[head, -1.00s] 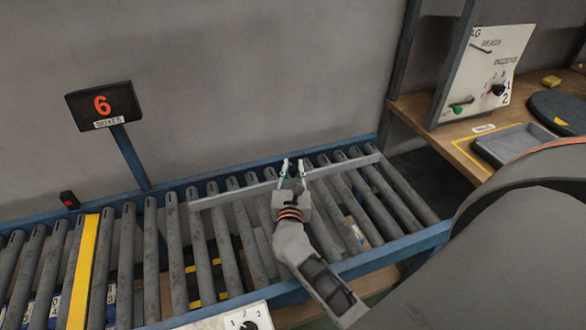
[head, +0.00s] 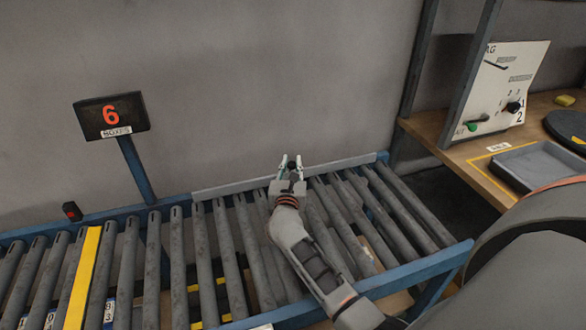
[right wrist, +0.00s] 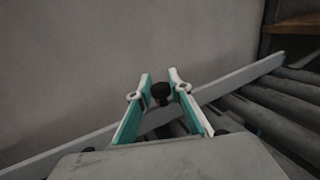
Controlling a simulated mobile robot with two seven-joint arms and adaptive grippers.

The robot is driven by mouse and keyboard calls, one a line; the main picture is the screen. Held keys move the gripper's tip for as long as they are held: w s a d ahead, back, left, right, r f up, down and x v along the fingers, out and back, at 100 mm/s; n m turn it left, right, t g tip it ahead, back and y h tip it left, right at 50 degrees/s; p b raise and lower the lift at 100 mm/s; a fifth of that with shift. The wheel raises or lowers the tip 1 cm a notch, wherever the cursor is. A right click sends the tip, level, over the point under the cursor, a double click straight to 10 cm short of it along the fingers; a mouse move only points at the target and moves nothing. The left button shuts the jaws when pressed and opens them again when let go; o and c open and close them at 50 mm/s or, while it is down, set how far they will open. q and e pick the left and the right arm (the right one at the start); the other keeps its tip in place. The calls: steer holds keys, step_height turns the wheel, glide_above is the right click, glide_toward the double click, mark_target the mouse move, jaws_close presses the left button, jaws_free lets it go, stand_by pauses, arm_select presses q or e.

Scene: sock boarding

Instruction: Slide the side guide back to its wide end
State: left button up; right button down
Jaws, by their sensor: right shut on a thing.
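The side guide (head: 232,187) is a long grey bar lying along the far edge of the roller conveyor, by the wall. It also shows in the right wrist view (right wrist: 236,82), slanting across the picture. My right gripper (head: 291,162) reaches over the rollers to the middle of the guide. In the right wrist view its fingers are on either side of a dark knob (right wrist: 161,92) on the guide, and it is shut on that knob. My left gripper is in neither view.
The roller conveyor (head: 208,248) has a blue frame and a yellow strip (head: 84,276) across its left part. At right, a wooden bench (head: 423,128) holds a control panel (head: 500,90) and a grey tray (head: 538,166). The rollers before the guide look clear.

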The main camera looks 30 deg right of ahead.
steer(key=shift+w+r, duration=0.15)
steer(key=shift+r, duration=0.1)
steer(key=c, duration=1.8)
jaws_free()
steer(key=shift+f, duration=0.1)
steer(key=shift+w+f, duration=0.1)
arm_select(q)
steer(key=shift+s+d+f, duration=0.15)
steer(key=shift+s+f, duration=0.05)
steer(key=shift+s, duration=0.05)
arm_select(e)
steer(key=v, duration=1.2)
